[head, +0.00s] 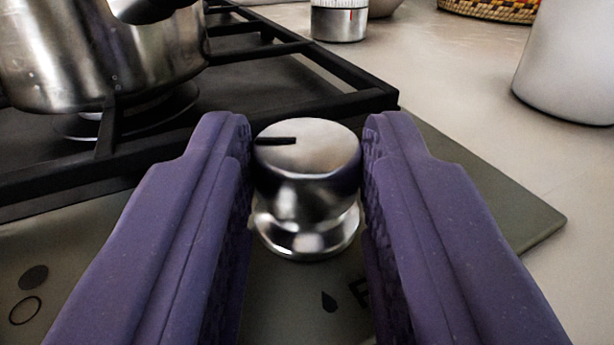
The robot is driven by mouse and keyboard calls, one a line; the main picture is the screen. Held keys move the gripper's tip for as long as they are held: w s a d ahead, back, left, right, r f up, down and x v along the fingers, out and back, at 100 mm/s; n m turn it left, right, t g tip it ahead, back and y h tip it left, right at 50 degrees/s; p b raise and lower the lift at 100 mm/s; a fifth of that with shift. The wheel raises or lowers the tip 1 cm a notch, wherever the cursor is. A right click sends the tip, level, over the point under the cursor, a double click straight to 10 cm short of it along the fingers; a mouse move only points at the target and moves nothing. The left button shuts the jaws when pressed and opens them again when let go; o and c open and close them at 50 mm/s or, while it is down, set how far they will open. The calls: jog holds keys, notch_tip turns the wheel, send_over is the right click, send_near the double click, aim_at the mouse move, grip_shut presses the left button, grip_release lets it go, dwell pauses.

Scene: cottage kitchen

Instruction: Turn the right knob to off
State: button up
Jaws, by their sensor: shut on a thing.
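The right knob (307,170) is a silver metal cylinder on a wider round base, standing on the hob's glossy panel. A black mark on its top points to the left in the picture. My gripper (307,150) has purple padded fingers, one on each side of the knob. It is shut on the knob, with the fingertips at the height of its upper part. Printed marks on the panel, a drop shape and part of a letter, show just in front of the knob. The right finger hides the rest of the lettering.
A steel pot (95,55) stands on the black pan grate (350,85) at the left, close behind the left finger. A small dial timer (340,22), a white container (572,60) and a woven basket (490,8) stand on the pale counter.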

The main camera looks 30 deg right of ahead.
jog(key=shift+a+m+g+h, duration=0.1)
jog(key=shift+m+g+h, duration=0.25)
jog(key=shift+h, duration=0.25)
jog(key=o, duration=1)
jog(key=shift+o, duration=0.2)
jog(key=p+v, duration=0.2)
jog(key=v, duration=0.5)
jog(key=shift+s+a, duration=0.25)
